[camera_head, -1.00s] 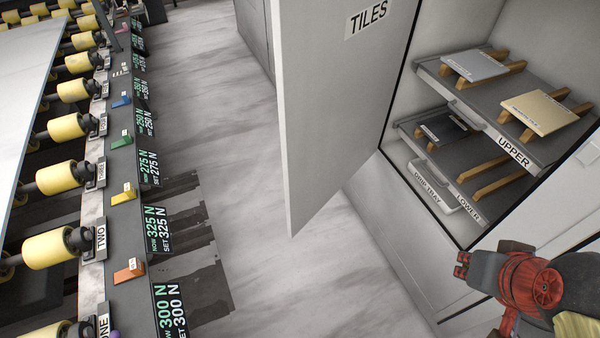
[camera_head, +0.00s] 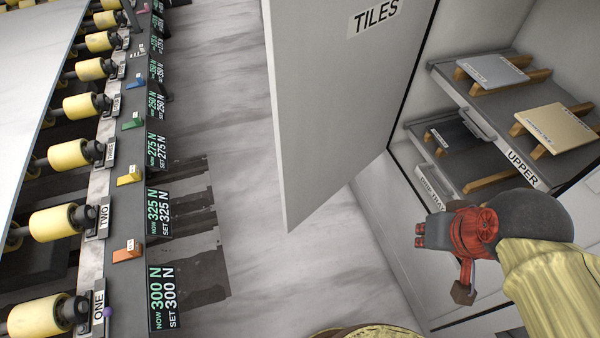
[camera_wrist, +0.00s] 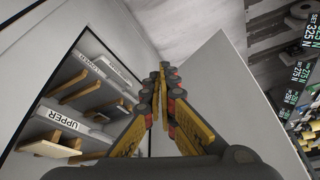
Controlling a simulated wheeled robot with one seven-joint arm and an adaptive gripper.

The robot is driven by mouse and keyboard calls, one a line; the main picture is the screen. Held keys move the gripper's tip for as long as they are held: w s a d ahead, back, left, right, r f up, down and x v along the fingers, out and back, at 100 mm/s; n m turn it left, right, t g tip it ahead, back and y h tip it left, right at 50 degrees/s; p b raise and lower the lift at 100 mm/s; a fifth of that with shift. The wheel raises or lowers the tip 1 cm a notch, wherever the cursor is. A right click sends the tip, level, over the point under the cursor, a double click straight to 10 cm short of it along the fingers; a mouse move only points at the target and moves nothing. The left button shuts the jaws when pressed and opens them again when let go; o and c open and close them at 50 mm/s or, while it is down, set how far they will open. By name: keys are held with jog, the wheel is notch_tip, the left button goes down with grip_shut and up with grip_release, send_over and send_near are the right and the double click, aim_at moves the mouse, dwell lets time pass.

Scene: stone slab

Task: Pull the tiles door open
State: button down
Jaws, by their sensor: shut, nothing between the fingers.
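The tiles door (camera_head: 325,110) is a pale grey panel with a "TILES" label, standing swung open in the head view. Its cabinet shows shelves inside, marked "UPPER" (camera_head: 530,168). My gripper (camera_head: 418,232) is at the lower right, in front of the cabinet opening and apart from the door. In the wrist view my gripper (camera_wrist: 162,75) has its fingers together with nothing between them. The door (camera_wrist: 225,105) is to the right of the fingers there, and the shelves (camera_wrist: 75,115) are to the left. The door's handle is not visible.
A grey tile (camera_head: 492,71) and a cream tile (camera_head: 560,127) rest on wooden strips on the upper shelf. A roller line with yellow rollers (camera_head: 58,222) and number displays runs along the left. The floor (camera_head: 330,265) between is clear.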

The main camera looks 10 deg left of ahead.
jog(key=w+a+f+n+g+y+p, duration=0.1)
jog(key=w+a+f+n+g+p, duration=0.2)
jog(key=a, duration=0.6)
jog(key=w+a+f+n+g+y+p, duration=0.1)
jog(key=w+a+f+n, duration=0.2)
jog(key=w+a+f, duration=0.4)
jog(key=n+t+y+b, duration=0.1)
jog(key=n+t, duration=0.1)
jog(key=n, duration=0.2)
send_near(301, 175)
jog(key=shift+s+a+f, duration=0.95)
jog(key=shift+s+f, duration=0.1)
jog(key=shift+f, duration=0.8)
jog(key=shift+a, duration=0.1)
